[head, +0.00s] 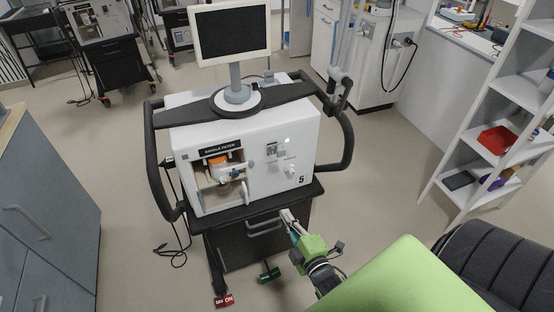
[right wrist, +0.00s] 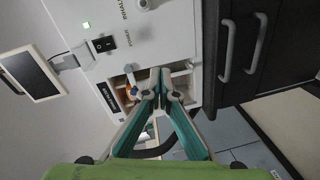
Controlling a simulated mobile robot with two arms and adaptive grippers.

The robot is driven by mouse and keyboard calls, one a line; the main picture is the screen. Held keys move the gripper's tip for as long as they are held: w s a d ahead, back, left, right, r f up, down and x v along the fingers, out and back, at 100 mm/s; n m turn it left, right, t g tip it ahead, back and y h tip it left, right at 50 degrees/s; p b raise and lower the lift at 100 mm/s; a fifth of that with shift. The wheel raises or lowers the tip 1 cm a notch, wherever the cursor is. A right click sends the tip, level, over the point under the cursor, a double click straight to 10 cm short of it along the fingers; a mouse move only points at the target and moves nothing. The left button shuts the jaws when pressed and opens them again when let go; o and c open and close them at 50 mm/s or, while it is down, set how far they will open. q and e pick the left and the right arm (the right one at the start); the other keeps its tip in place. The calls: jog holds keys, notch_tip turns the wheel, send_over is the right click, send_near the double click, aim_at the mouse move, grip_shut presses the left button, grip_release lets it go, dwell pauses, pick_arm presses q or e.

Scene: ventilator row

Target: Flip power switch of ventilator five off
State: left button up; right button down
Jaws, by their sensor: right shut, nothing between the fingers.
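Ventilator five (head: 305,155) is a white box marked 5 on a black cart. Its power switch (head: 271,148) is on the front face, right of the filter compartment. In the right wrist view the switch (right wrist: 104,44) is a black rocker beside the word POWER; I cannot tell its position. A small green light (right wrist: 86,25) glows near it and also shows in the head view (head: 287,140). My right gripper (head: 286,213) is shut and empty, below and in front of the ventilator. In the right wrist view its closed fingertips (right wrist: 160,74) appear before the compartment, apart from the switch. My left gripper is not in view.
A monitor (head: 233,32) stands on top, and a black handle (head: 346,145) curves around the right side. A grey cabinet (head: 45,200) is left, shelves (head: 490,130) are right. Floor between cart and shelves is clear.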

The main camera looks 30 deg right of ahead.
jog(key=d+r+n+t+h, duration=0.1)
jog(key=d+r+n+t, duration=0.1)
jog(key=r, duration=0.7)
jog(key=shift+w+d+r+n+t+b, duration=0.3)
jog(key=shift+w+d+r+n+b, duration=0.1)
jog(key=shift+d, duration=0.15)
jog(key=b+x, duration=0.4)
jog(key=x, duration=1)
jog(key=shift+d, duration=0.15)
jog(key=shift+w+r, duration=0.15)
